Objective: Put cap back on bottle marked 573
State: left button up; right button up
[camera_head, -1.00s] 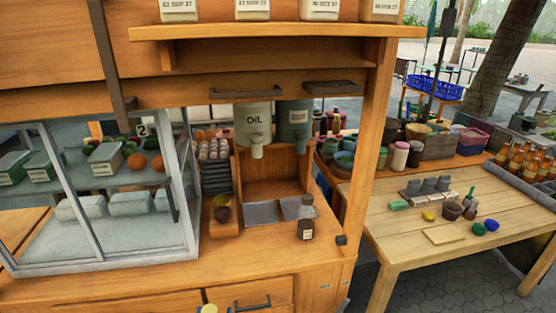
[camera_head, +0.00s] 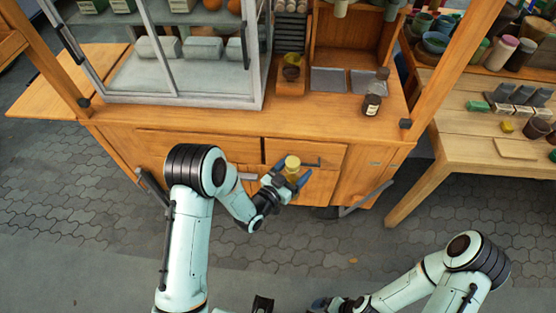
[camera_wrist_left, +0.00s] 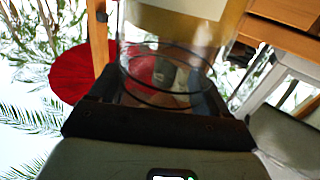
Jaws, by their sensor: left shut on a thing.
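My left gripper (camera_head: 287,185) is shut on a clear container (camera_head: 292,163) in front of the stall's drawers. In the left wrist view the clear container (camera_wrist_left: 165,70) is see-through, with dark rings low down and a yellow part and pale patch above. A dark bottle (camera_head: 371,104) with a pale label stands upright at the right of the stall counter, its number too small to read. Its greyish top (camera_head: 382,74) shows; I cannot tell whether that is a cap. My right gripper (camera_head: 322,304) is low at the bottom edge, its fingers unclear.
A small dark jar (camera_head: 291,68) stands on a wooden block left of two grey trays (camera_head: 328,80). The glass display case (camera_head: 185,75) fills the counter's left. A wooden table (camera_head: 470,140) with small pots stands right. Paving in front is clear.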

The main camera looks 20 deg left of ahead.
pick_arm(q)
jog(key=d+m+g+h, duration=0.1)
jog(key=d, duration=0.1)
jog(key=d+f+m+g+h, duration=0.1)
jog(key=h, duration=0.1)
jog(key=w+d+m+h, duration=0.1)
jog(key=d, duration=0.1)
jog(key=shift+d+f+g+h, duration=0.3)
jog(key=shift+d+g, duration=0.05)
jog(key=shift+g, duration=0.05)
